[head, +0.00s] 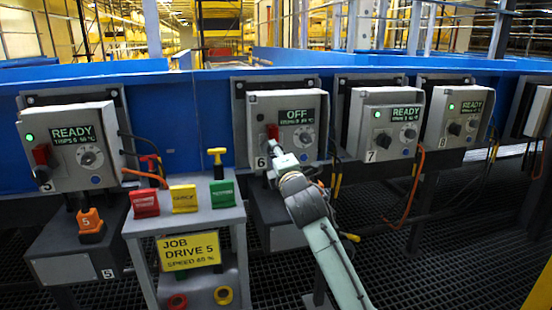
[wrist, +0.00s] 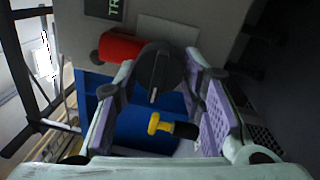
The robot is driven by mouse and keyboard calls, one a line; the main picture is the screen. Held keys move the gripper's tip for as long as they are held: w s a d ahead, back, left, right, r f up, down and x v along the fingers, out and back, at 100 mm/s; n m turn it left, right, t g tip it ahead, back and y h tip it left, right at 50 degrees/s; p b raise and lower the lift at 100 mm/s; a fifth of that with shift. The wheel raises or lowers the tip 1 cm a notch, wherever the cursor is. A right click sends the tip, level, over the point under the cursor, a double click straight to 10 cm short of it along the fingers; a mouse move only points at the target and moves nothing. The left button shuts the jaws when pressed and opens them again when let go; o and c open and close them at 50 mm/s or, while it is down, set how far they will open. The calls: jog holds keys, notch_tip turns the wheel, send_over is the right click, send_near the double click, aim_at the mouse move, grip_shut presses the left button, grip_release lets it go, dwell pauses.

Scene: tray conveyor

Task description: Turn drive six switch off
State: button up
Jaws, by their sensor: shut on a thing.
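The drive six box (head: 300,110) is a grey unit on the blue conveyor side, marked 6. The red part (wrist: 120,47) also shows there, beside the knob. In the head view the gripper hides the knob.
Drive five (head: 70,145), drive seven (head: 385,122) and drive eight (head: 458,122) show READY with green lamps. A stand (head: 190,222) with red, yellow and green tags and a yellow T-handle (head: 217,156) is left of my arm. Its sign (head: 188,251) reads JOB DRIVE 5.

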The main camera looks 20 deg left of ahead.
dwell(0.4)
jog(key=o, duration=1.1)
jog(key=shift+o, duration=0.2)
jog(key=r+v, duration=0.1)
jog(key=v, duration=1.1)
jog(key=shift+f, duration=0.5)
